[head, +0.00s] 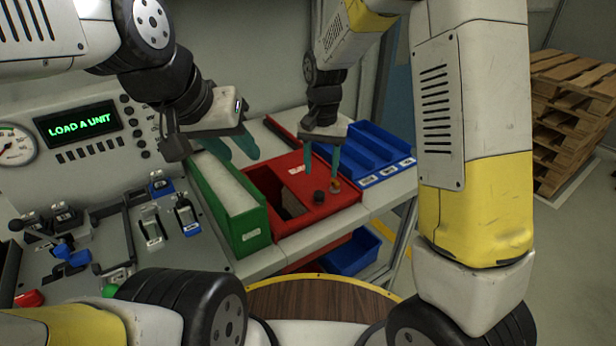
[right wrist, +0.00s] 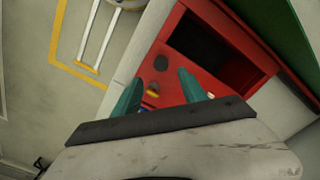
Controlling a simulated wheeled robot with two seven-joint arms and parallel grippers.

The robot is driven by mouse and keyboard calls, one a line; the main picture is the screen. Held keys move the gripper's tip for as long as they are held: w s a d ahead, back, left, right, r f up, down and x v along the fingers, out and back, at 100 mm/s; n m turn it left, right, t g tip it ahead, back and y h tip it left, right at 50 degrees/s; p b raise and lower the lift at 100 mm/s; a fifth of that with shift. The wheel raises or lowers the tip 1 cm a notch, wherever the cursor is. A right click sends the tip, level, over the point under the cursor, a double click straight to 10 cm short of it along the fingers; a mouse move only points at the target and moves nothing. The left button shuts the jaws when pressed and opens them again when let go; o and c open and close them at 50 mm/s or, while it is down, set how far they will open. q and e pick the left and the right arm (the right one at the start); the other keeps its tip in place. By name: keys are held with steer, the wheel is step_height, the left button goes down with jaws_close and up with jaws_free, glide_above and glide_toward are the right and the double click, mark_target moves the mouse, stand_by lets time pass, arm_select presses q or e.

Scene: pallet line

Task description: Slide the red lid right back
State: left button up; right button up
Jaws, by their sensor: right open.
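A dark opening shows beside the lid at the box's left.
The green box (head: 228,205) stands directly left of the red one, and blue trays (head: 372,150) stand to the right. A control panel with levers and a lit screen (head: 78,121) is at the left. Wooden pallets (head: 575,115) are stacked far right.

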mark_target(319, 194)
steer(key=shift+a+f, duration=0.2)
steer(key=shift+f, duration=0.2)
step_height(319, 194, down, 7)
steer(key=shift+f, duration=0.15)
jaws_close()
stand_by(1.3)
